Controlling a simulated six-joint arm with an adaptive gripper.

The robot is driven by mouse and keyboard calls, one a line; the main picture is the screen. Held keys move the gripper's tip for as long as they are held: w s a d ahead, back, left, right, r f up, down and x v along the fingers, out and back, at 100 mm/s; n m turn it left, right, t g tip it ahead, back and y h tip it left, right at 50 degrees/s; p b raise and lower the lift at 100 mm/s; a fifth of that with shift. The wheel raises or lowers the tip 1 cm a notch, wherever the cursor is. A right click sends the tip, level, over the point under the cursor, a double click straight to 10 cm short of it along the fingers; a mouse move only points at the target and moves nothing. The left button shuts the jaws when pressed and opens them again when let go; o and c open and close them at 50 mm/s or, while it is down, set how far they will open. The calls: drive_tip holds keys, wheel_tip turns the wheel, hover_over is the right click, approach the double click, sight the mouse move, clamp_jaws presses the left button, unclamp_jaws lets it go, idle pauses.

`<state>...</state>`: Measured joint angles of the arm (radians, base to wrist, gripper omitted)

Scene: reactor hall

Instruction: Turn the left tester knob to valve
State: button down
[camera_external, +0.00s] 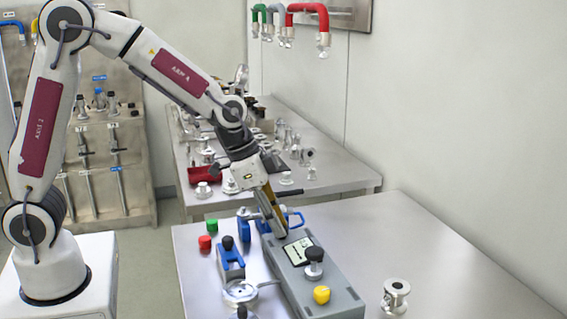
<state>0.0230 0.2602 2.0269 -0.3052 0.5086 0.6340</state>
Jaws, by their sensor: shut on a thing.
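The grey tester box (330,297) stands on the near table, with a light display panel (298,251) on its top. A black knob (315,257) stands upright beside the panel, and a yellow button (321,294) is nearer the camera. My gripper (281,231) reaches down to the far end of the tester, its fingers angled down to the right. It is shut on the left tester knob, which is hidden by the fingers. The knob's pointer and the labels cannot be read at this size.
Left of the tester are a blue holder with a black top (231,262), a red cap (205,243), a green cap (212,225) and a round metal fitting (240,292). A metal flange part (396,294) stands at right.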

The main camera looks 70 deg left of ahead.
idle(0.3)
drive_tip(key=c, duration=1.8)
unclamp_jaws()
drive_tip(key=shift+r, duration=0.1)
drive_tip(key=shift+v, duration=5.9)
drive_tip(key=shift+s, duration=0.1)
drive_tip(key=c, duration=0.3)
drive_tip(key=shift+r, duration=0.15)
